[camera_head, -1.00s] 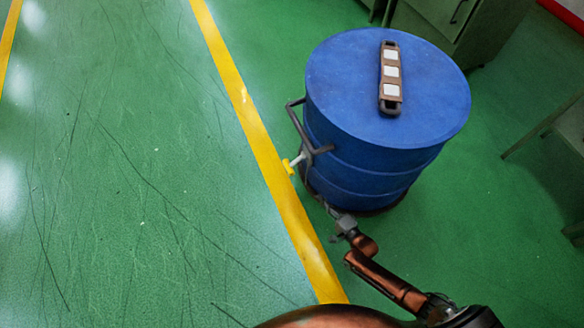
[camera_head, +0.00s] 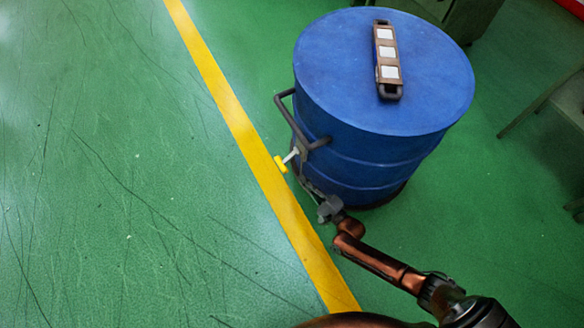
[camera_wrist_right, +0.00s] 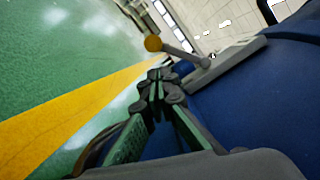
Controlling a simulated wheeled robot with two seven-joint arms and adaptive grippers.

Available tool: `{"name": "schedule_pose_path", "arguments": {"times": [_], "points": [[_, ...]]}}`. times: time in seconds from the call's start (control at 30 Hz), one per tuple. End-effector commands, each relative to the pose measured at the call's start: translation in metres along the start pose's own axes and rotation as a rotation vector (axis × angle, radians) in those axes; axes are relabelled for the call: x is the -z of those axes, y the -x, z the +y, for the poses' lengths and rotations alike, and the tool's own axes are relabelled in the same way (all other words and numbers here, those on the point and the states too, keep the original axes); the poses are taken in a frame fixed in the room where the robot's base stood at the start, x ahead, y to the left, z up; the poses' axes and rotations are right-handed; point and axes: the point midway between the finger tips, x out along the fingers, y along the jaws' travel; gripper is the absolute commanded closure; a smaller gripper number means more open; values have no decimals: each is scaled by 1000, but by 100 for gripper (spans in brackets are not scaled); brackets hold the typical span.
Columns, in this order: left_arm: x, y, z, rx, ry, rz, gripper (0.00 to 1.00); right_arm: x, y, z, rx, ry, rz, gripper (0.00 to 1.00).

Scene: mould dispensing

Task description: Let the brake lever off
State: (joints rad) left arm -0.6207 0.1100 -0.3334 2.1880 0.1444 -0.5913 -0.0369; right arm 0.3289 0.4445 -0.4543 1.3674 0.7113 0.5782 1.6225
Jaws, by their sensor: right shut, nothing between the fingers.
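The brake lever (camera_head: 290,157) is a pale rod with a yellow knob, sticking out from the left side of a blue drum (camera_head: 372,160), below its dark handle bar (camera_head: 298,120). In the right wrist view the lever (camera_wrist_right: 176,50) and its round yellow knob stand just beyond my fingertips. My right gripper (camera_wrist_right: 158,78) is shut and empty, beside the drum wall and apart from the lever. In the head view my right gripper (camera_head: 310,187) is low by the drum's side, its tips partly hard to make out. My left gripper is not in view.
A brown bar with white squares (camera_head: 387,60) lies on the drum's lid. A yellow floor line (camera_head: 235,115) runs past the drum's left. Green floor left of it is clear. Grey furniture (camera_head: 560,110) stands at the right.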

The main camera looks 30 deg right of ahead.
Motion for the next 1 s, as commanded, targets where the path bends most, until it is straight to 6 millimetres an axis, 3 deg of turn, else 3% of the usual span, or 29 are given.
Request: {"name": "schedule_pose_path", "arguments": {"times": [0.2,0.4,0.7,1.0], "points": [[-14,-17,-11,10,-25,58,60,1,-39,4,-1,-3,1,100],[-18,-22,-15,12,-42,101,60,1,-60,3,-2,-1,1,100],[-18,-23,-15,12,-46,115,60,0,-66,1,-1,0,0,100],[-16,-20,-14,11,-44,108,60,2,-59,-2,1,0,7,100]]}}
